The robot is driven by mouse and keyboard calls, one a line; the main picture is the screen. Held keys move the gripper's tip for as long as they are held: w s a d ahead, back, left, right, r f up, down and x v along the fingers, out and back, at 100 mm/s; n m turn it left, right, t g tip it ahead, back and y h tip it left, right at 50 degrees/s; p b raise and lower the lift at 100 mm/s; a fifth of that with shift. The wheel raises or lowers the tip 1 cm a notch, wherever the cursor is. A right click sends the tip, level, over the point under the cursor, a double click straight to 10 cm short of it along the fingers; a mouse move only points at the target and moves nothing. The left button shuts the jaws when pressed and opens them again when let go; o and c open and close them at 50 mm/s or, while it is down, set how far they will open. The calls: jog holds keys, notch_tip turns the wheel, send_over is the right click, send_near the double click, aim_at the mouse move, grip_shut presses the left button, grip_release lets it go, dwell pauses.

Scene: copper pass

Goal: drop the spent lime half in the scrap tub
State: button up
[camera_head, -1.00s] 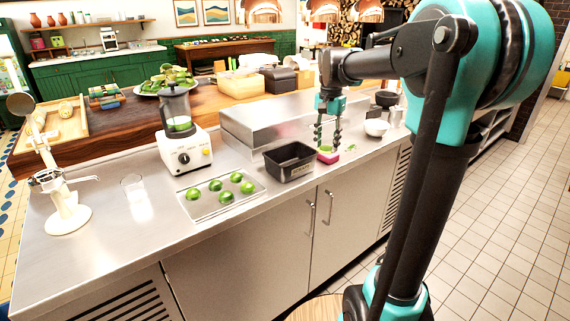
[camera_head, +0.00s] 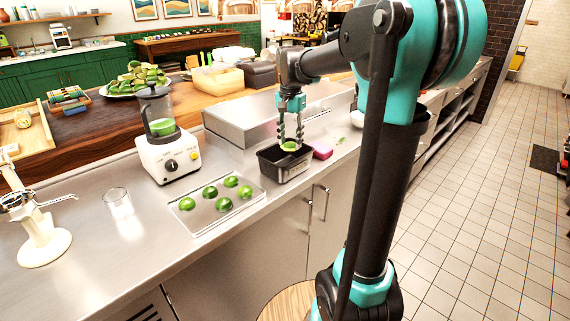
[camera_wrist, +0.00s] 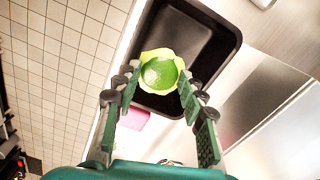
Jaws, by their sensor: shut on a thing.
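The spent lime half (camera_head: 290,146) is held between the fingers of my gripper (camera_head: 290,134). In the wrist view the green lime half (camera_wrist: 160,73), with a pale yellow-green rim, sits between the fingertips of my gripper (camera_wrist: 160,84). The black rectangular scrap tub (camera_head: 283,172) stands on the steel counter directly below the lime half. In the wrist view the tub (camera_wrist: 230,42) lies behind the lime half, and its visible floor is bare. The lime half appears above or just within the tub opening; the exact height is hard to tell.
A pink block (camera_head: 322,151) stands just right of the tub. A raised steel box (camera_head: 225,118) is behind the tub.

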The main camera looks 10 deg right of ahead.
jog(key=shift+f, duration=1.1)
jog(key=o, duration=0.8)
notch_tip(320, 180, up, 12)
